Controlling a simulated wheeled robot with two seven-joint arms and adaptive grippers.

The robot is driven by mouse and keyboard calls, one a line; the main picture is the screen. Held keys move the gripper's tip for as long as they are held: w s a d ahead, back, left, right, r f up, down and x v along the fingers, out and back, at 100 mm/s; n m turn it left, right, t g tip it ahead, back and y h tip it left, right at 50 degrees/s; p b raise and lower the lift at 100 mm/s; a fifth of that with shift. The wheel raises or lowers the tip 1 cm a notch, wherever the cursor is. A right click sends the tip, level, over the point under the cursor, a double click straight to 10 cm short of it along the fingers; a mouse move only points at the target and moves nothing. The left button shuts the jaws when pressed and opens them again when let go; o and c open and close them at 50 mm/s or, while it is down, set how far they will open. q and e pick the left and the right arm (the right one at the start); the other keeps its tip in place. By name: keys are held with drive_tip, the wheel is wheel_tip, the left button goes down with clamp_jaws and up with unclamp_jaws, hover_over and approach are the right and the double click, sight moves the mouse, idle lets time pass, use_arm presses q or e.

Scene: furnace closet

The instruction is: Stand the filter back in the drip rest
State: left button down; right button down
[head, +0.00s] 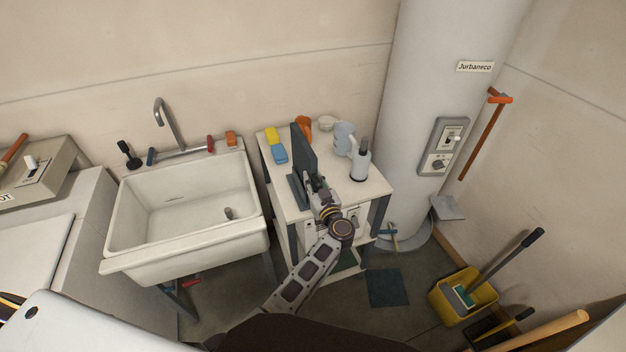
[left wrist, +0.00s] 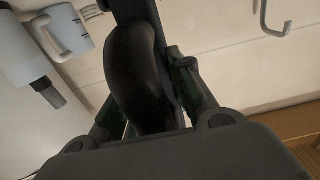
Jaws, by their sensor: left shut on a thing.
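The filter looks to be the dark grey flat panel (head: 304,150), standing nearly upright over the small white table. My left gripper (head: 321,190) is at its near lower edge and shut on it. In the left wrist view a rounded black part (left wrist: 137,80), seemingly the filter's handle, sits between the fingers of my left gripper (left wrist: 145,100). A low dark piece (head: 296,193) at the table's left side, just below the panel, looks like the drip rest. I cannot tell whether the panel touches it or is inside it. My right gripper is not in view.
The white table (head: 373,183) also bears yellow and blue blocks, an orange item, a small bowl, a pale jug (head: 343,137) and a grey-topped bottle (head: 361,162). The sink (head: 185,205) stands to the left, the large pipe (head: 425,100) to the right.

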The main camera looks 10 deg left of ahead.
use_arm(q)
drive_tip(key=shift+f+b, duration=0.3)
drive_tip(key=shift+f, duration=0.6)
unclamp_jaws()
idle(0.5)
drive_tip(key=shift+s, duration=0.1)
